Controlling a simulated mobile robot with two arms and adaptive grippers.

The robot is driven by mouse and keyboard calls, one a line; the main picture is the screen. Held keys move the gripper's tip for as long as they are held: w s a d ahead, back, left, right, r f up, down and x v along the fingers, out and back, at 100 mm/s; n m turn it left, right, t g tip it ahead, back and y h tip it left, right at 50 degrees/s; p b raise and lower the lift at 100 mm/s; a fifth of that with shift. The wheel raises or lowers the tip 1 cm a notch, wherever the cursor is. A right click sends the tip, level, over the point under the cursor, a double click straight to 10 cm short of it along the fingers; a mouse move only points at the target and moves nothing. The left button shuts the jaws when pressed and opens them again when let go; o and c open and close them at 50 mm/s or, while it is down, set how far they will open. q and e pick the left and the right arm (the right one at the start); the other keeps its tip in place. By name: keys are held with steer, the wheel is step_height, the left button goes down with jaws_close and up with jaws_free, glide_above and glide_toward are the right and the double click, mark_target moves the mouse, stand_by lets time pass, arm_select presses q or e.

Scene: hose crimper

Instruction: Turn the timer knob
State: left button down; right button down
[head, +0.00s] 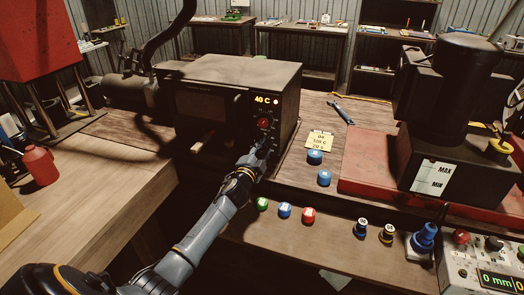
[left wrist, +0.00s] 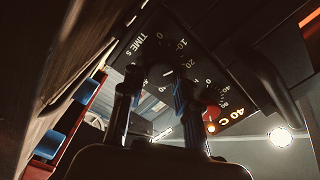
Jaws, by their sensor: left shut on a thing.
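The dark oven-like box (head: 215,72) stands on the bench, with a lit "40 C" readout (head: 262,99) and a red knob (head: 263,123) on its front panel. My left gripper (head: 260,146) is at the lower part of this panel, below the red knob, and hides the timer knob there. In the left wrist view the dark timer knob (left wrist: 158,76) sits inside a dial marked "TIME s". The fingers of my left gripper (left wrist: 156,88) are on either side of this knob and shut on it. The red knob (left wrist: 212,111) is just right of the fingers. My right gripper is not in view.
Right of the box lie a yellow note (head: 320,139), blue caps (head: 315,157) and a wrench (head: 341,112). Several coloured buttons, including a green one (head: 262,204), line the front ledge. A large black machine (head: 450,110) stands on a red base at right.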

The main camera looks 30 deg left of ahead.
arm_select(q)
steer(key=m, duration=0.4)
steer(key=shift+f+m, duration=0.1)
steer(key=shift+m, duration=0.2)
stand_by(0.3)
steer(key=c, duration=1)
jaws_free()
steer(key=v, duration=1.2)
